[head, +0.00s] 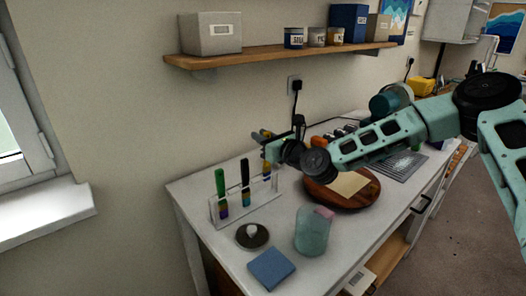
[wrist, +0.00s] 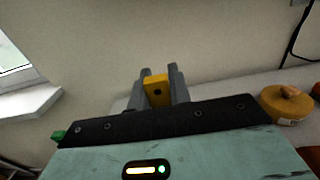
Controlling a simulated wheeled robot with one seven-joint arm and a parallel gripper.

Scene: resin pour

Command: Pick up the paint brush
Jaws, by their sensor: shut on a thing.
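The paint brush has a yellow handle, and its end with a hole (wrist: 157,91) shows between the fingers in the wrist view. My gripper (wrist: 159,88) is shut on this handle. In the head view my gripper (head: 268,148) is over the right end of a clear rack (head: 235,210) on the white table. The brush's yellow and dark lower part (head: 267,171) hangs upright below the fingers. I cannot tell whether its tip is still in the rack. A green-handled brush (head: 220,182) and a black-handled brush (head: 245,172) stand in the rack.
A glass jar (head: 312,232), a blue pad (head: 271,268) and a dark disc with a white knob (head: 252,237) stand in front. A round wooden board (head: 364,200) is to the right. A shelf (head: 280,54) runs along the wall above.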

